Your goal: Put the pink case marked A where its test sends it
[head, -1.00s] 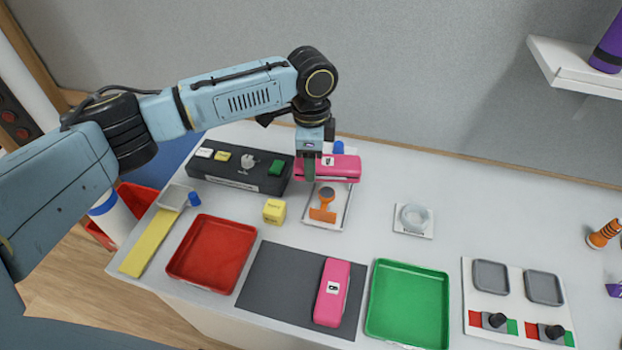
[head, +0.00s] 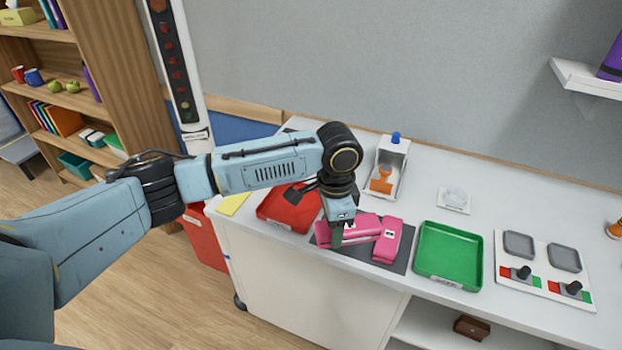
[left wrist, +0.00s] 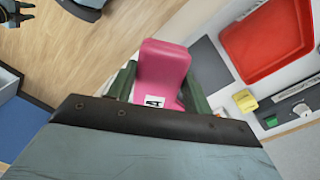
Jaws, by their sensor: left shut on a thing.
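My left gripper (head: 338,236) is shut on a pink case (head: 354,226) above the left part of the dark grey mat (head: 322,236). In the left wrist view this case (left wrist: 163,62) sits between my green fingers, with a white label that seems to read A (left wrist: 154,101). A second pink case (head: 389,242) lies on the mat, just right of the held one. Whether the held case touches the mat or the other case is unclear. The red tray (head: 272,216) is to the left, partly behind my arm. The green tray (head: 450,256) is to the right.
A white holder with an orange stamp (head: 381,181) stands behind the mat. A board with two grey pads and levers (head: 540,262) lies at the right.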

